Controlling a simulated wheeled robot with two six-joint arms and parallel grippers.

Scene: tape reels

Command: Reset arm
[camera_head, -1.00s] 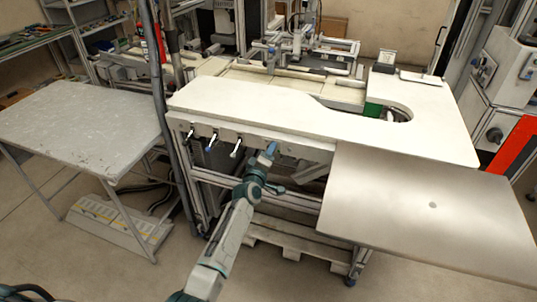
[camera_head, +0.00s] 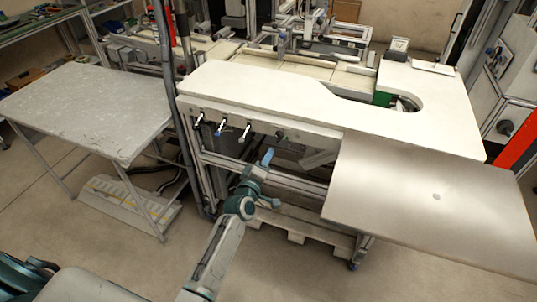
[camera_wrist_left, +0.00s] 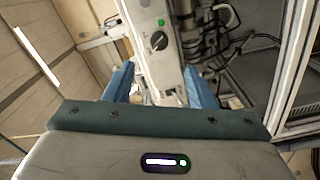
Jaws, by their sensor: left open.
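My left gripper (camera_head: 267,157) is in front of the white worktable (camera_head: 290,95), near its front edge and apart from the handles there. In the left wrist view, the blue fingers of the left gripper (camera_wrist_left: 159,82) stand wide apart with nothing held between them. A grey panel with a black knob (camera_wrist_left: 159,41) shows behind the gap, farther off. My right gripper is not in view. No tape reel can be made out.
A grey side table (camera_head: 85,105) stands at the left. A bare metal plate (camera_head: 430,205) juts out at the right. Several small handles (camera_head: 221,127) line the worktable's front. A dark upright post (camera_head: 170,90) stands between the tables. The floor in front is open.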

